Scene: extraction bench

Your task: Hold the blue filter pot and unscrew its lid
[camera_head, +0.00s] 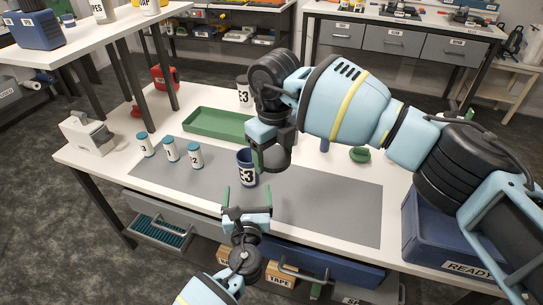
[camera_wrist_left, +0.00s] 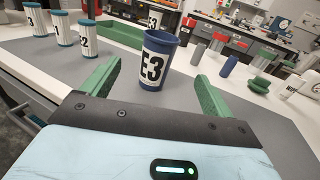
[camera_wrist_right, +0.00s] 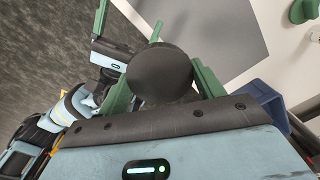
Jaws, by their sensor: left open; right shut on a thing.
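The blue filter pot (camera_head: 246,163), labelled E3, stands upright on the grey mat. In the left wrist view the pot (camera_wrist_left: 159,62) shows a bare blue rim with no lid on it. My left gripper (camera_head: 247,192) is open low in front of it; the fingers point at the pot, with gaps on both sides. My right gripper (camera_wrist_right: 158,62) is shut on a dark round lid (camera_wrist_right: 160,75). In the head view the lid (camera_head: 277,158) appears beside and above the pot's right side. The right wrist view does not show the pot, which the lid may hide.
White jars with blue lids (camera_head: 171,150) stand left on the mat (camera_head: 330,205). A green tray (camera_head: 215,125) and another E3 container (camera_head: 243,90) are behind. A blue bin (camera_head: 440,235) is at the right. The mat's front right is clear.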

